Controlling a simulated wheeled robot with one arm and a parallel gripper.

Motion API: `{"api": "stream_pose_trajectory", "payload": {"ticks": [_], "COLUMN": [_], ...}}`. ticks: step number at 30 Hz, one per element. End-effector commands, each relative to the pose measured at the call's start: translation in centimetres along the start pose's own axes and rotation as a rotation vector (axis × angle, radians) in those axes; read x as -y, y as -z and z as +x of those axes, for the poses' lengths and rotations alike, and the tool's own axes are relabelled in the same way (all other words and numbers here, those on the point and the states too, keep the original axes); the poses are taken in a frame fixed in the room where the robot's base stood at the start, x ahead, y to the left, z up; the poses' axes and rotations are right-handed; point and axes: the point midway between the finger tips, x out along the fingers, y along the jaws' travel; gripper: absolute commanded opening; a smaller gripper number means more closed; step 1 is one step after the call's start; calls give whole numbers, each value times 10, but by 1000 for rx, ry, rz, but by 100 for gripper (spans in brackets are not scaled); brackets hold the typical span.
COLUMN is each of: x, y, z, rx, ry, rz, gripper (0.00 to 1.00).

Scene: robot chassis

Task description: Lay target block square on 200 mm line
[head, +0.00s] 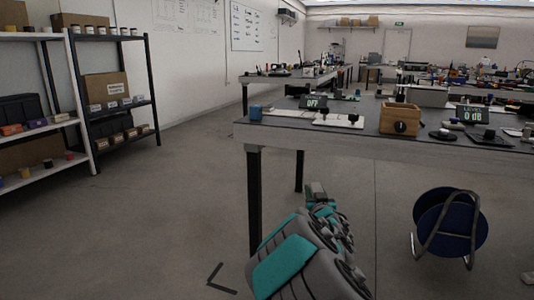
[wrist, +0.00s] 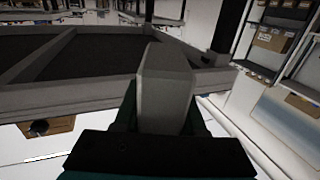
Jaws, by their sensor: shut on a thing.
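My gripper (wrist: 163,118) is shut on a pale grey block (wrist: 165,78), which stands out from between the fingers in the wrist view. In the head view my arm reaches up from the bottom, and its far end (head: 316,190) is below the level of the worktable top (head: 300,127), in front of the table. The held block is hard to make out there.
A wooden box (head: 400,119), a white board (head: 338,120) and small displays stand on the table. A table leg (head: 255,200) is left of my arm. A blue chair (head: 447,222) is at right. Shelves (head: 110,90) stand at left. The floor between is clear.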

Motion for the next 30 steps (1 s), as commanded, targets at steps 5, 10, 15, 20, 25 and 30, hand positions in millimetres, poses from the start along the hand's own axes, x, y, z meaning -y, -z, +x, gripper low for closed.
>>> {"api": "stream_pose_trajectory", "payload": {"ticks": [5,10,15,20,25,30], "x": [0,0,0,1,0,0], "y": [45,58,60,59,59,59], "z": [0,0,0,0,0,0], "rx": [-1,-1,-1,-2,-1,-1], "ry": [0,0,-1,0,0,0], "rz": [0,0,4,5,4,4], "gripper": [0,0,0,0,0,0]}}
